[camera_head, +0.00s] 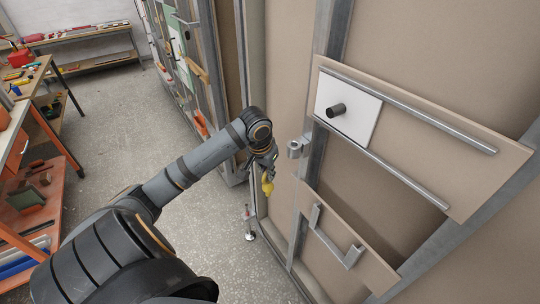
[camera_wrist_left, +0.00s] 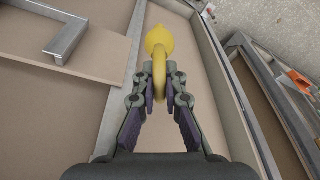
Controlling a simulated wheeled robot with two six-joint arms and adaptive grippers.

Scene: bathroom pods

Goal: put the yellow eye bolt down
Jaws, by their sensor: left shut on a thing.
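The yellow eye bolt (camera_head: 267,186) hangs below my left gripper (camera_head: 266,172) in the head view, in front of the wall panel. In the left wrist view, the eye bolt (camera_wrist_left: 160,45) has a rounded yellow end and a ring. The eye bolt is held in the air and appears clear of the panel and floor. My right gripper is in neither view.
A metal bracket (camera_head: 296,149) sticks out from the wall frame right of my left gripper. A board with rails and a black knob (camera_head: 336,110) is further right. A metal handle (camera_head: 335,240) is lower. A workbench (camera_head: 22,95) with tools stands left. Grey floor (camera_head: 105,110) is open between.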

